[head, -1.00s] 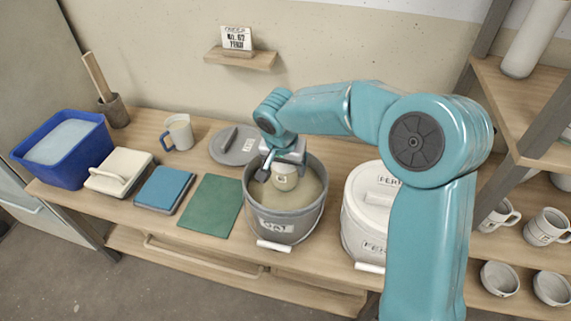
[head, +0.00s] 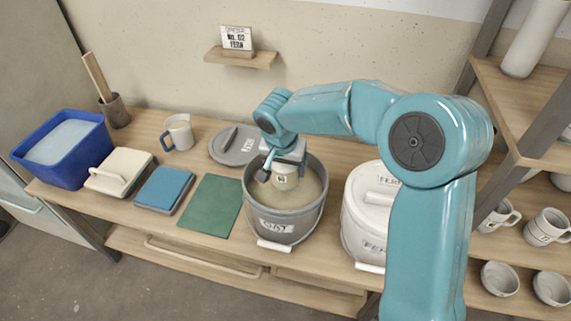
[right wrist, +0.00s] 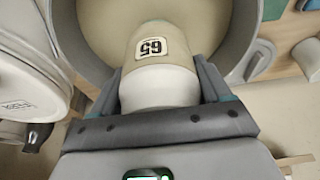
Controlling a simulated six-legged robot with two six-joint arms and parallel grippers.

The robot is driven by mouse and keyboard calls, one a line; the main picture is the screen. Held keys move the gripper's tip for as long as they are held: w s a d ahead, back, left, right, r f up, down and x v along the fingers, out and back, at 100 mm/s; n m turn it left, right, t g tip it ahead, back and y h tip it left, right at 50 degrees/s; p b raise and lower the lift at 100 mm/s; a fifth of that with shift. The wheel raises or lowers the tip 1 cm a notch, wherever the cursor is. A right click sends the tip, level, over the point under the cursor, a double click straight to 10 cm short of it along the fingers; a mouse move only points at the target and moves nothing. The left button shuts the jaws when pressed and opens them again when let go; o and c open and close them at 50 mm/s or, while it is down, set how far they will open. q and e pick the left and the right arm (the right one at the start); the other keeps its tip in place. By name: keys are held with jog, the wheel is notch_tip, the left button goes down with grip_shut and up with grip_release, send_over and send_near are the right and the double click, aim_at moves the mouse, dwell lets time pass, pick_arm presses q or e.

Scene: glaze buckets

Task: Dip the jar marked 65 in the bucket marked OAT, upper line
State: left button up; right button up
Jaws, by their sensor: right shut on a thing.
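The jar marked 65 (right wrist: 150,55) is held upright by my right gripper (head: 284,163), its two fingers on either side of it in the right wrist view. In the head view the jar (head: 283,181) is over or in the open grey bucket (head: 284,225), whose label looks like OAT. Pale beige glaze (head: 312,185) fills the bucket. The jar's upper part is white and the part with the number is beige. Its lower end and any dip line are hard to make out. My left gripper is not in view.
A white lidded bucket (head: 365,215), its label partly hidden by my arm, stands to the right. A grey lid (head: 235,145) lies behind left. A green mat (head: 210,206), blue pad (head: 164,190), white block with handle (head: 120,170) and blue tub (head: 62,148) line the left.

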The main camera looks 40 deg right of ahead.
jog(key=shift+r, duration=0.1)
notch_tip(320, 180, up, 8)
jog(key=p, duration=0.5)
jog(key=shift+f, duration=0.2)
